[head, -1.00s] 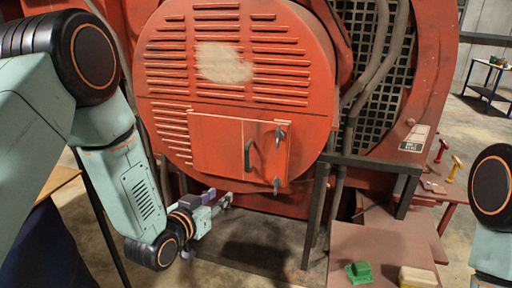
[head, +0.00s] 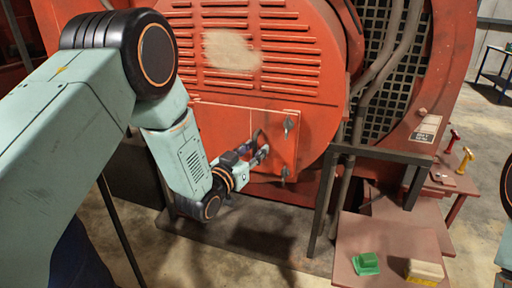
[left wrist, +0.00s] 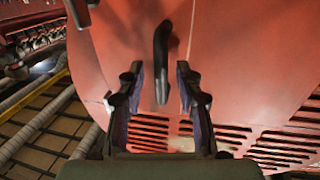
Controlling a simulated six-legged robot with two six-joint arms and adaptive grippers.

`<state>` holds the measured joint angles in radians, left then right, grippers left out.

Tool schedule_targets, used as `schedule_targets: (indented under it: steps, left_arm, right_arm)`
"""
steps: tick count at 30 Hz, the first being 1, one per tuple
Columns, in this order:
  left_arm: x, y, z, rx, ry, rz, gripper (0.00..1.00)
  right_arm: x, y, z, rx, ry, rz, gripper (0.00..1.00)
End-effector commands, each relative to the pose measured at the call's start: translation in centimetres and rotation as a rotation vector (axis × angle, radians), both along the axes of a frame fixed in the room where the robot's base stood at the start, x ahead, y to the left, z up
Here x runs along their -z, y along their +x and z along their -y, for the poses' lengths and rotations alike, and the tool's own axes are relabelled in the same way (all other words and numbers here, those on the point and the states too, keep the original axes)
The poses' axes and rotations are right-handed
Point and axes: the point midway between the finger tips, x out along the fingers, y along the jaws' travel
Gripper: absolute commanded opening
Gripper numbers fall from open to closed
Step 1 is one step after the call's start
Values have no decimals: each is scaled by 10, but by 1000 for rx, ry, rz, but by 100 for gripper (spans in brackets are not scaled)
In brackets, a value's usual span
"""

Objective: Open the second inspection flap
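The inspection flap (head: 222,124) is a red rectangular panel on the round red housing, and it looks closed. Its dark curved handle (head: 256,136) is partly covered by my left gripper (head: 262,150). Two grey latches, an upper one (head: 288,124) and a lower one (head: 285,171), sit along its right edge. In the left wrist view the two fingers (left wrist: 159,74) are apart, with the handle (left wrist: 161,55) upright in the gap between them. I see no finger clearly touching it. My right gripper is out of view.
Louvred slots (head: 285,70) and a pale worn patch (head: 230,50) lie above the flap. A dark frame post (head: 325,195) and pipes stand to the right. A low reddish table (head: 385,240) holds a green block (head: 366,263) and a yellowish block (head: 425,271).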

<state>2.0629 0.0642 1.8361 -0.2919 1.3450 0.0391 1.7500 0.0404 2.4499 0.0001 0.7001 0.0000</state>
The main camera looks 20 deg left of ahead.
Motion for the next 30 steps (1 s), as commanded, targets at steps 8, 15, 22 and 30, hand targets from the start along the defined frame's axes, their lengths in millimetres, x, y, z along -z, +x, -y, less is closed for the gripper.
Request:
schedule_targets:
  steps: [8,15,22,30]
  left_arm:
    - [0,11,3,3,0,0,35]
    - [0,11,3,3,0,0,29]
    - [0,11,2,2,0,0,9]
    - [-1,11,2,2,0,2,0]
  right_arm:
    - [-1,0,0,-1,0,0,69]
    - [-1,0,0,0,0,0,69]
    - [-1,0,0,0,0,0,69]
    - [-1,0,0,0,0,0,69]
